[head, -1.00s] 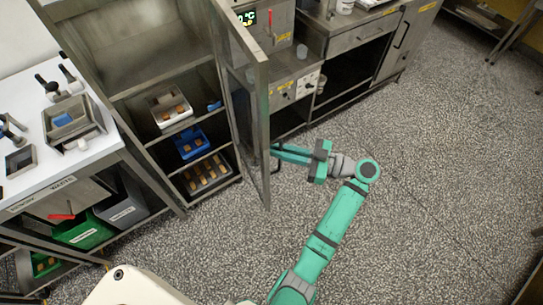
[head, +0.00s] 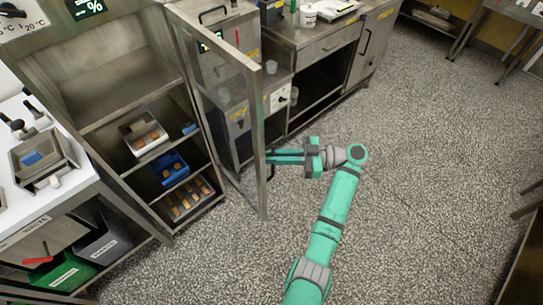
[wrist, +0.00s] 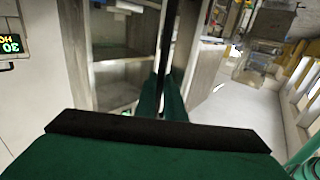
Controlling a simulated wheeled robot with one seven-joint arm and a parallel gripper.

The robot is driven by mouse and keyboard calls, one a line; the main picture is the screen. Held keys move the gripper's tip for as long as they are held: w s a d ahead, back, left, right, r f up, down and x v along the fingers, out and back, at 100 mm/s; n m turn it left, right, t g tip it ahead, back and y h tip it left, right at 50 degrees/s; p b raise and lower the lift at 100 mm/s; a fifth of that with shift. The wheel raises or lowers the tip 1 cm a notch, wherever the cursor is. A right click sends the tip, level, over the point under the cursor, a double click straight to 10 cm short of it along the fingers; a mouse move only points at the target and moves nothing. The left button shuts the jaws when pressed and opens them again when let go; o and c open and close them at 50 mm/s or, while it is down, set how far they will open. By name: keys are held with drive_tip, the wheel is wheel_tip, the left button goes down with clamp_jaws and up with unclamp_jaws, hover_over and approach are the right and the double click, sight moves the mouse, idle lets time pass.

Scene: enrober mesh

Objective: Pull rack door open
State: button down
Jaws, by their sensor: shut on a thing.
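The rack door (head: 262,150), a metal frame with a clear pane, stands wide open, swung out to the right of the rack (head: 100,119). My gripper (head: 272,158) is at the door's outer edge, on its right side. In the wrist view, the green fingers (wrist: 160,100) are closed around a dark upright bar (wrist: 168,45), which looks like the door handle. The handle also shows dark below the fingers in the head view (head: 270,172). Its gripped part is hidden by the fingers.
The rack's shelves hold a light tray (head: 143,133), a blue tray (head: 172,168) and a lower tray (head: 188,197) of brown pieces. A counter (head: 310,45) stands behind the door. A bench with green and grey bins (head: 98,240) is at left. The floor at right is clear.

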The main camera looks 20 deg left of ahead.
drive_tip(key=shift+a+f, duration=0.1)
drive_tip(key=c, duration=1.8)
unclamp_jaws()
drive_tip(key=shift+c, duration=0.2)
drive_tip(key=v, duration=1.1)
drive_tip(key=shift+s+a, duration=0.1)
